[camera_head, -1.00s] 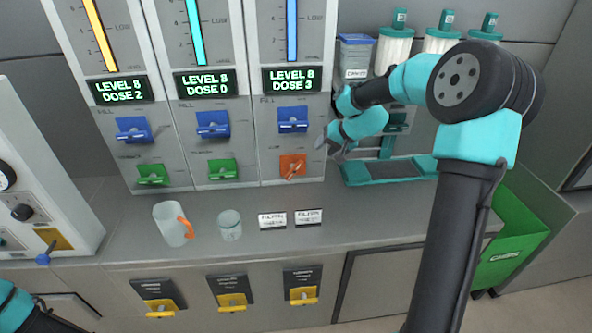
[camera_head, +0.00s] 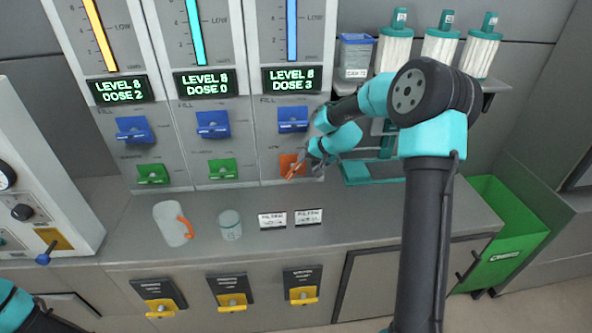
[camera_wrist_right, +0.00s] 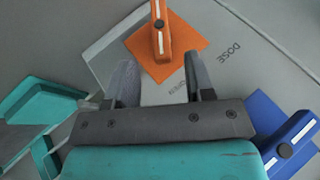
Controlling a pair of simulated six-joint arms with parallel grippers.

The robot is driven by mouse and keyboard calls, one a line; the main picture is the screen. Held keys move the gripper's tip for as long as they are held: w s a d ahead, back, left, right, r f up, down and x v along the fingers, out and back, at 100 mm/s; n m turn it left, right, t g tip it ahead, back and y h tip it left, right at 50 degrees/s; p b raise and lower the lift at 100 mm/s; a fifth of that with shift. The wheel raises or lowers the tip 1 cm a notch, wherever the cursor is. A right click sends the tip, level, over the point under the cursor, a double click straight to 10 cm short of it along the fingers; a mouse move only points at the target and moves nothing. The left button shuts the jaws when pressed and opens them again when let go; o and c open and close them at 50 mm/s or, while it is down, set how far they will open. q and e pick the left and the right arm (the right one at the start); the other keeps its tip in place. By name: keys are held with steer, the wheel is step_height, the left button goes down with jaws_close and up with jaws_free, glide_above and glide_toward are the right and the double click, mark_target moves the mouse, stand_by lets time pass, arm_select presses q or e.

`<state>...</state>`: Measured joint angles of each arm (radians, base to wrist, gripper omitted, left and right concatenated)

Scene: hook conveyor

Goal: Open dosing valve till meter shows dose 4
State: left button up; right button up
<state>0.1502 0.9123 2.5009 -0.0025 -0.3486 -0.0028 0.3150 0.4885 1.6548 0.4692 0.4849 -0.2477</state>
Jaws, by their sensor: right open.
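An orange dosing valve (camera_head: 287,161) with a lever on a square plate sits low on the right-hand column. The meter (camera_head: 292,79) above it reads LEVEL 8, DOSE 3. My right gripper (camera_head: 304,172) is at the valve's right side and partly covers it. In the right wrist view, my right gripper (camera_wrist_right: 160,78) is open, and the orange lever (camera_wrist_right: 159,30) stands ahead of the gap between its fingers. The word DOSE is printed beside the plate. My left gripper is out of view; only part of my left arm shows.
A blue fill valve (camera_head: 293,118) is above the orange one; it also shows in the right wrist view (camera_wrist_right: 285,135). Green valves (camera_head: 222,170) are on the other columns. A mug (camera_head: 171,224), a jar (camera_head: 230,225) and two labels stand on the counter. A teal stand (camera_head: 368,172) is right of the valve.

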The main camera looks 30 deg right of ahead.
mark_target(297, 171)
steer(key=x, duration=0.8)
steer(key=shift+c, duration=0.4)
jaws_close()
steer(key=shift+d+f+t+y, duration=0.15)
steer(key=shift+t+y, duration=0.15)
steer(key=shift+y, duration=0.3)
steer(key=t+y, duration=0.1)
steer(key=m+y, duration=0.1)
steer(key=shift+s+d+f+t+y, duration=0.1)
steer(key=shift+d+t+y, duration=0.05)
steer(key=shift+t+y, duration=0.2)
steer(key=m+t+y, duration=0.1)
steer(key=y, duration=0.1)
steer(key=t+y, duration=0.2)
steer(key=shift+f+m, duration=0.25)
steer(key=shift+m, duration=0.15)
